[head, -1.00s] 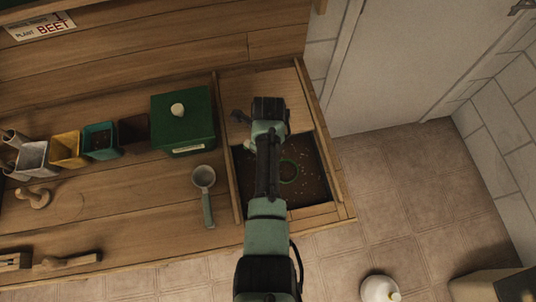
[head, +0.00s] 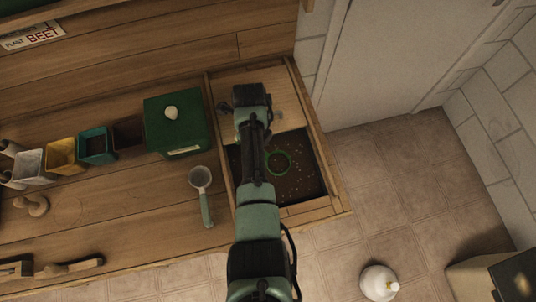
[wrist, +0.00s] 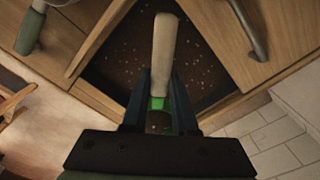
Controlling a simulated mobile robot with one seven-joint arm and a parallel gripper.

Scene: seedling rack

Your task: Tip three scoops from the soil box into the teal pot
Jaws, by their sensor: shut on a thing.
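The soil box (head: 322,207) is at the right end of the bench, with dark speckled soil inside. My gripper (wrist: 160,88) is shut on a pale handle (wrist: 164,45) with a green part between the jaws. The handle shows over the soil in the wrist view; its far end is hidden by the jaws. A green ring (head: 289,158) shows against the soil right of my arm; I cannot tell for sure whether it belongs to the held tool. The teal pot (head: 97,145) stands left on the bench among other pots; its inside looks dark.
A green lidded box (head: 175,125) and a grey cup-shaped tool with a green handle (head: 204,195) lie between pots and soil box. Yellow (head: 62,155), grey (head: 32,165) and brown (head: 128,132) pots flank the teal one. A wooden board covers the soil box's back.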

